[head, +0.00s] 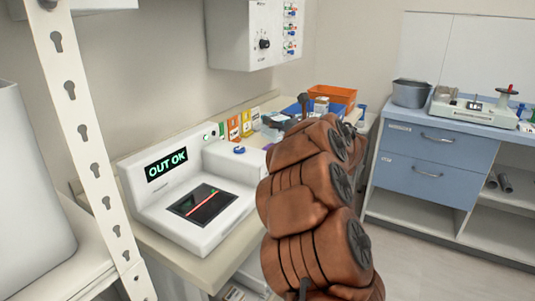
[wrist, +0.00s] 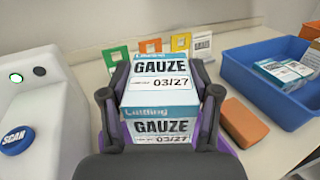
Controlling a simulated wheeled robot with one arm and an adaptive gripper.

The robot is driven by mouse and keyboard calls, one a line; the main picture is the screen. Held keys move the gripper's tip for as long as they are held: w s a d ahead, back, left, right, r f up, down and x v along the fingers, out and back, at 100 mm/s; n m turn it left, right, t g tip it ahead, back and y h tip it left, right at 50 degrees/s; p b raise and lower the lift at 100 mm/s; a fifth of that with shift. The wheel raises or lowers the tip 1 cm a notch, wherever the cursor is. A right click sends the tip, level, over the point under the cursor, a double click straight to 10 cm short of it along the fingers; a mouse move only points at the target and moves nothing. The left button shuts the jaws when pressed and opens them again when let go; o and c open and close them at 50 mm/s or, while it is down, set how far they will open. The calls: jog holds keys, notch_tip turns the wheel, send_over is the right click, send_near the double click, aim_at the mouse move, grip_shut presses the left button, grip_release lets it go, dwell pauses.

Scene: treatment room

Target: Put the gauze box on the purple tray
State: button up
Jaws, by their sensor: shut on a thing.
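The gauze box (wrist: 158,88), white with blue bands and marked 03/27, is between the two dark fingers of my gripper (wrist: 160,100) in the wrist view. My gripper is shut on it. Purple edges, which seem to be the purple tray (wrist: 226,143), show beside the box and fingers. The rest of the purple is hidden, and I cannot tell whether the box touches it. In the head view my brown arm hides most of the gripper and the held box.
A blue bin (wrist: 262,87) with white-blue boxes is at right, beside an orange block (wrist: 245,123). Colored cards (wrist: 150,46) stand behind. A white scanner (head: 190,190) reading "OUT OK" is at left. An orange bin (head: 335,94) is farther back.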

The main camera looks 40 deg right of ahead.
notch_tip(320, 180, down, 9)
jog(key=shift+f, duration=0.1)
dwell(0.4)
jog(key=shift+f, duration=0.15)
jog(key=o, duration=1.3)
jog(key=shift+r, duration=0.25)
jog(key=s, duration=0.4)
jog(key=s+a, duration=0.1)
jog(key=s, duration=0.3)
jog(key=s+b, duration=0.1)
jog(key=s, duration=0.3)
jog(key=shift+a, duration=0.15)
jog(key=shift+s+f, duration=0.1)
